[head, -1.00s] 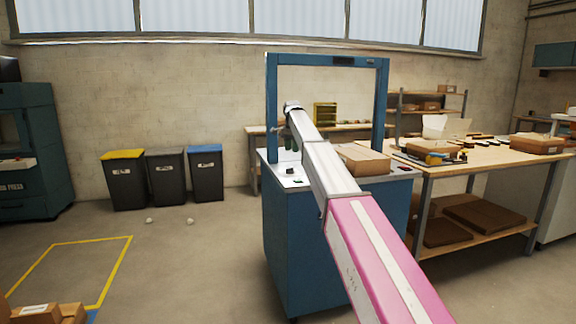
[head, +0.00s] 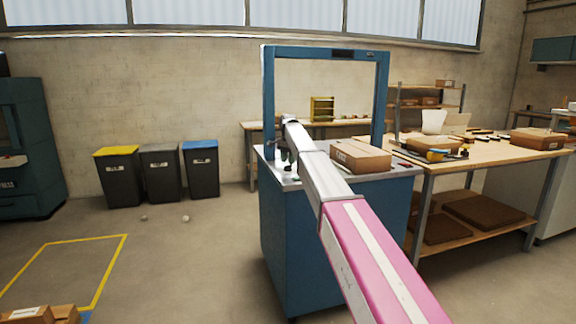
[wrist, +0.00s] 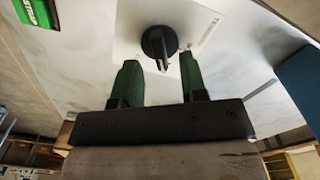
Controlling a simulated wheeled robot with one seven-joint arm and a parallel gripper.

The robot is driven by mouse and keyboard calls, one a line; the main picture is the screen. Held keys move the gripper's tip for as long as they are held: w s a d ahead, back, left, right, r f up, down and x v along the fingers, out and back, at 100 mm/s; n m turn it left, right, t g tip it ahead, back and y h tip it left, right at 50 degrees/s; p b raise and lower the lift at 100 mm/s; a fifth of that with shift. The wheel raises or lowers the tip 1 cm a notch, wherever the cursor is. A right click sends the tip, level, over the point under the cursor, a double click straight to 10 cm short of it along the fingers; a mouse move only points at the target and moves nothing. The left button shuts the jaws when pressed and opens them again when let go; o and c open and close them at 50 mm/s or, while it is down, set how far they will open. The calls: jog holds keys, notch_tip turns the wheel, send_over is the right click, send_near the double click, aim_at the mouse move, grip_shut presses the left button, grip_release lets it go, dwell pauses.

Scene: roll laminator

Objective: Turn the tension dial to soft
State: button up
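The tension dial (wrist: 157,42) is a round black knob with a raised pointer, on a pale panel plate (wrist: 190,28) in the wrist view. The pointer extends toward my gripper side. My gripper (wrist: 159,60) has two green fingers, spread apart with the dial's pointer end showing between their tips. I cannot tell whether either finger touches it. In the head view my gripper (head: 284,160) is low over the left part of the blue machine's top (head: 268,158). The dial is not clearly visible there, and the panel's lettering is unreadable.
A blue arch frame (head: 268,95) rises from the machine. A cardboard box (head: 362,157) sits on its top, right of my arm. A green label or button (wrist: 38,12) lies near the dial. A wooden workbench (head: 480,158) stands to the right.

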aim_at(288, 167)
jog(key=shift+f, duration=1.25)
grip_shut()
jog(key=shift+n, duration=0.4)
jog(key=n, duration=0.5)
jog(key=shift+n, duration=0.3)
jog(key=n, duration=0.5)
jog(key=shift+n, duration=0.4)
grip_release()
